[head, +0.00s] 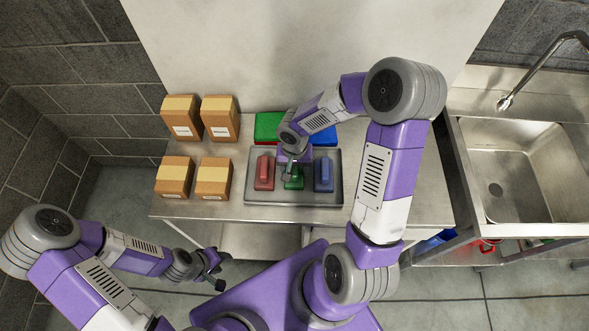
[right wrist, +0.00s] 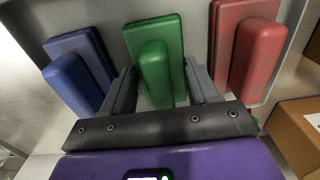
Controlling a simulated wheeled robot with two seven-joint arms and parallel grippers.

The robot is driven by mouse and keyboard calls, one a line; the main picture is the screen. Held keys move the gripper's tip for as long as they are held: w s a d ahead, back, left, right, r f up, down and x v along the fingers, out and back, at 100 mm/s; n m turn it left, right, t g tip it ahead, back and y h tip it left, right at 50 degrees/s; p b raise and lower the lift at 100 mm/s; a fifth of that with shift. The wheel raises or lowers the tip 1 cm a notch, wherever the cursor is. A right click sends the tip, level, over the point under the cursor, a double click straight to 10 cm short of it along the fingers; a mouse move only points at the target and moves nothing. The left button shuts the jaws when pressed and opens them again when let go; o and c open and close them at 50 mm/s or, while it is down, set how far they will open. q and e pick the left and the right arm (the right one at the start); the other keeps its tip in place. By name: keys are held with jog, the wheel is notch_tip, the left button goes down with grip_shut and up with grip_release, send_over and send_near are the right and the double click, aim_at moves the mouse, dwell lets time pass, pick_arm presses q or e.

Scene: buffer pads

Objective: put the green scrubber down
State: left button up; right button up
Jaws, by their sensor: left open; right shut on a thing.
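The green scrubber (head: 294,183) is at the middle of the grey metal tray (head: 275,200), partly hidden by my right gripper (head: 292,171). My right gripper is shut on its raised handle; the right wrist view shows the green scrubber (right wrist: 160,70) between the two fingers. I cannot tell whether its base touches the tray. A red scrubber (head: 264,172) lies in the tray to its left and a blue scrubber (head: 323,173) to its right. My left gripper (head: 216,284) is open and empty, low in front of the table.
Several cardboard boxes (head: 174,177) stand on the table (head: 235,207) left of the tray. A green pad (head: 268,126) and a blue pad (head: 323,137) lie behind the tray; my right arm covers the space between. A sink (head: 515,165) is at the right.

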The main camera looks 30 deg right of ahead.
jog(key=shift+s+f, duration=0.15)
jog(key=shift+s, duration=0.05)
jog(key=shift+c, duration=0.6)
jog(key=o, duration=1.4)
jog(key=shift+f, duration=0.1)
jog(key=shift+w, duration=0.1)
jog(key=r, duration=0.2)
jog(key=r+p, duration=0.1)
jog(key=r, duration=0.4)
jog(key=shift+w+r+p, duration=0.2)
jog(key=shift+w+p, duration=0.15)
jog(key=shift+s, duration=0.1)
